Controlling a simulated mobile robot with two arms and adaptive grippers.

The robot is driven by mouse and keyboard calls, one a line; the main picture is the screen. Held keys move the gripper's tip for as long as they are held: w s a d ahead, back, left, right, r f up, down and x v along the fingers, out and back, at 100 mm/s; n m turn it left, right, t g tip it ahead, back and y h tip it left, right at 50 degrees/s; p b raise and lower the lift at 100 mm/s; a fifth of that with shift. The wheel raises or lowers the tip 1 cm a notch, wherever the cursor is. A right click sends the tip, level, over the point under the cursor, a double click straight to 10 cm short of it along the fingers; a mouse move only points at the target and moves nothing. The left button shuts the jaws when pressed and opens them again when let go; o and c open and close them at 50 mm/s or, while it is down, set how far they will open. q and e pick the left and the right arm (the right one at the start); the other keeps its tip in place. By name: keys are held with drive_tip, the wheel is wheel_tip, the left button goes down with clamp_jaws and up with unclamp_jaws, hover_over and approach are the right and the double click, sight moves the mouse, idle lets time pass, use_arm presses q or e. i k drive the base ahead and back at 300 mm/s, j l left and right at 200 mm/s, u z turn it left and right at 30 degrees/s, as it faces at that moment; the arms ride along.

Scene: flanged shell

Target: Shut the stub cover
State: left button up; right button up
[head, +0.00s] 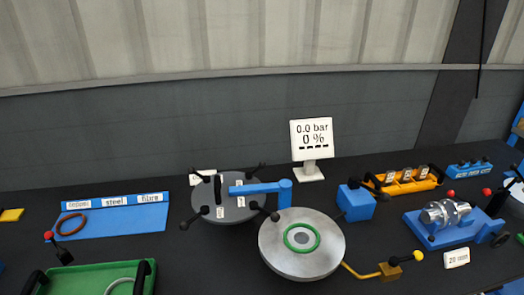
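The stub cover appears to be the dark grey round plate (238,212) at centre left in the head view. It carries several black-knobbed bolts and small white labels. A blue swing arm (258,188) reaches from it to a blue post (285,192) on its right. The silver round flange (274,258) lies in front and to the right, with a green ring (290,244) around its central opening. The cover is swung off to the side, so the flange's top is uncovered. Neither gripper is in view.
A display (312,140) reads 0.0 bar, 0 %. A brass valve (391,270) with a yellow knob is right of the flange. A blue mat (120,222) with a brown ring, a green tray (80,278), a yellow rack (405,182) and a blue fixture (425,228) stand around.

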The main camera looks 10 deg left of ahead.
sight(228, 195)
drive_tip(key=l+u, duration=0.35)
drive_tip(key=i+l+u, duration=0.1)
drive_tip(key=u, duration=0.25)
drive_tip(key=l, duration=0.1)
